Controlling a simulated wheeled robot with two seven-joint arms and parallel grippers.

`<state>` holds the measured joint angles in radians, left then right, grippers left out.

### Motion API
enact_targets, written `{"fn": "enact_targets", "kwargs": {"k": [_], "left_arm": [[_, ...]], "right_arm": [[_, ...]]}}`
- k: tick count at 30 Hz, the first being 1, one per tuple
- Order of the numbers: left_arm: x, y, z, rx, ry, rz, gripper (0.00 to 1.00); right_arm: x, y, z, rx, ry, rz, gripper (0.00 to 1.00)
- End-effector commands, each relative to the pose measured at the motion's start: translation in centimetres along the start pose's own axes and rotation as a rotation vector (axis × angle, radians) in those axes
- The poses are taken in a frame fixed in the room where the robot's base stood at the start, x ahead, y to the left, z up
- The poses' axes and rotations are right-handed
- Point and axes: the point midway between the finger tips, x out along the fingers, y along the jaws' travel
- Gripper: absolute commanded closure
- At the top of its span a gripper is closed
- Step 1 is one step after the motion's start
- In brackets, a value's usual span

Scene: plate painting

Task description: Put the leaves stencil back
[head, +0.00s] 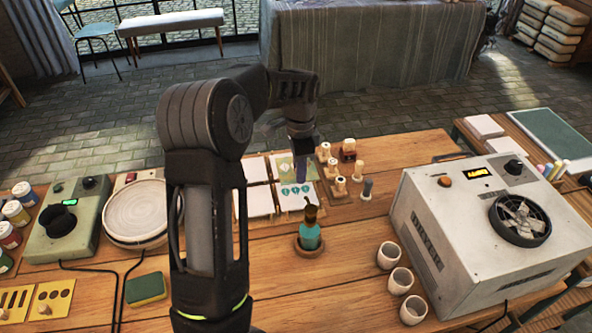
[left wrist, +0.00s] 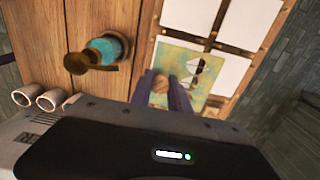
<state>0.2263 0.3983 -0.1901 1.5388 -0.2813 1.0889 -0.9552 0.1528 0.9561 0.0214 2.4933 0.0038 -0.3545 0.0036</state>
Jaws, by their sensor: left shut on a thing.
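The leaves stencil (head: 281,162) is a greenish card with teal smears and pale leaf-shaped cut-outs. My left gripper (head: 302,180) is shut on its small wooden knob, which shows between the fingers (left wrist: 167,90) in the left wrist view. The stencil (left wrist: 188,60) appears raised over the white tiles. In the head view, the front right tile (head: 296,201) carries teal leaf shapes. My right gripper is not in view.
Two yellow stencils (head: 52,298) with knobs lie at the front left. A teal bottle (head: 310,234) stands in front of the tiles. Wooden stamps (head: 340,185) and white cups (head: 390,255) are to the right, near a grey machine (head: 450,230). A turntable (head: 137,210) is left.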

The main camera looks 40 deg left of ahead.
Motion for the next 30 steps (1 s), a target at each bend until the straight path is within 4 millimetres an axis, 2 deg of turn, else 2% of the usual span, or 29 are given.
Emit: {"fn": "enact_targets", "kwargs": {"k": [4,10,13,17,20,24,27,30], "left_arm": [[-1.2,0.0,-0.1,-0.001,0.001,-0.002,1.00],[-5.0,0.2,-0.6,-0.014,0.002,-0.002,1.00],[-6.3,1.3,-2.1,-0.056,0.003,0.002,1.00],[-5.0,3.7,-5.2,-0.162,0.003,0.006,1.00],[-3.8,6.4,-8.2,-0.270,0.002,0.008,1.00],[-2.0,11.1,-12.4,-0.449,0.001,0.006,1.00],[-1.1,13.9,-14.4,-0.559,-0.001,0.003,1.00],[-0.6,15.6,-15.5,-0.632,0.000,0.001,1.00]], "right_arm": [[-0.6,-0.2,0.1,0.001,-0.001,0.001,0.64],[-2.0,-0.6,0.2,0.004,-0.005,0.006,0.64],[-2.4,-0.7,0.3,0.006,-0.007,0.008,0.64],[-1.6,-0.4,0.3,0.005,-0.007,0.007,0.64],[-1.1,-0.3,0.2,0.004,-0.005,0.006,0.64],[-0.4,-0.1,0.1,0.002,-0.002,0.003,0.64],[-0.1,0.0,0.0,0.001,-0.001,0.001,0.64],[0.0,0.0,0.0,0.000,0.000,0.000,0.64]]}}
